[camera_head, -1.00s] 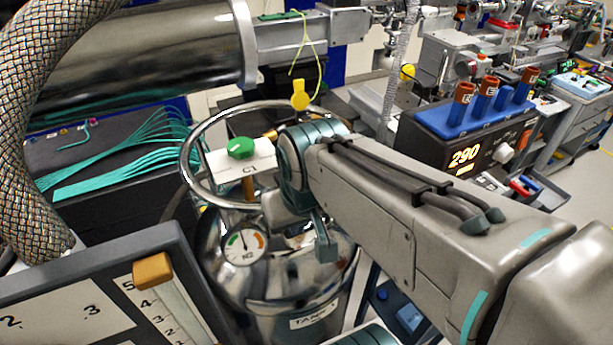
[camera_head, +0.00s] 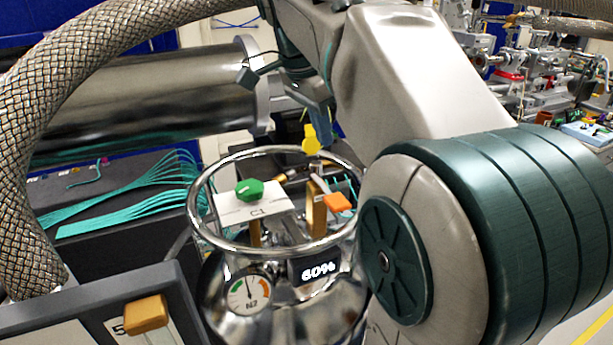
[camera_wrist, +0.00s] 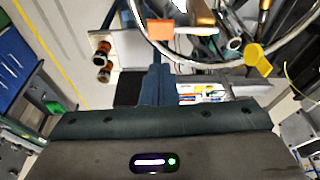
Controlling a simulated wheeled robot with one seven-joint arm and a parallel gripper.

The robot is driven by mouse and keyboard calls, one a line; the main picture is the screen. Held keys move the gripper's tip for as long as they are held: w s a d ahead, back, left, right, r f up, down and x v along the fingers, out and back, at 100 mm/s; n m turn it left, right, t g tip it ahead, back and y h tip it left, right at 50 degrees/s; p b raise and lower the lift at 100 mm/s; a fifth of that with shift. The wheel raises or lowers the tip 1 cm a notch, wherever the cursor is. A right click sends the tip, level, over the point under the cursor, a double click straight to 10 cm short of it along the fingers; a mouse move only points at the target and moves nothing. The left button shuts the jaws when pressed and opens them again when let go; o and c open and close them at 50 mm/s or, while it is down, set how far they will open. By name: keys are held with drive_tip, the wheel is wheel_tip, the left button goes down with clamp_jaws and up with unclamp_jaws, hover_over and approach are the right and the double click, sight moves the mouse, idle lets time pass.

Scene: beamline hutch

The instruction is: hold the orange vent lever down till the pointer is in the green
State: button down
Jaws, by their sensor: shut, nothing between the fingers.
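The orange vent lever (camera_head: 338,202) stands at the right of the valve group inside the metal ring on top of the tank (camera_head: 290,310). It also shows in the wrist view (camera_wrist: 160,30), just beyond my fingertips. My gripper (camera_head: 329,132) is shut and empty, above the ring in the head view; its blue fingers show together in the wrist view (camera_wrist: 157,72). A gap shows between fingertips and lever; I see no contact. The round gauge (camera_head: 249,294) on the tank front has green at left and orange at right. Its thin pointer stands nearly upright, outside the green as far as I can tell.
The metal ring (camera_head: 205,240) surrounds the valves. A green knob (camera_head: 249,189) sits on the C1 plate left of the lever. A 60% display (camera_head: 318,270) is below the lever. A braided hose (camera_head: 35,140) arches at left.

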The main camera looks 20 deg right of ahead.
drive_tip(key=shift+w+d+r+m, duration=0.25)
drive_tip(key=shift+r+m, duration=0.15)
drive_tip(key=shift+m, duration=0.1)
drive_tip(key=shift+s+f, duration=0.1)
drive_tip(key=shift+f, duration=0.05)
hover_over(339, 200)
drive_tip(key=f, duration=0.7)
drive_tip(key=a+f, duration=0.1)
drive_tip(key=f, duration=0.3)
drive_tip(key=shift+f, duration=0.35)
drive_tip(key=shift+f+p, duration=0.3)
drive_tip(key=shift+f, duration=0.55)
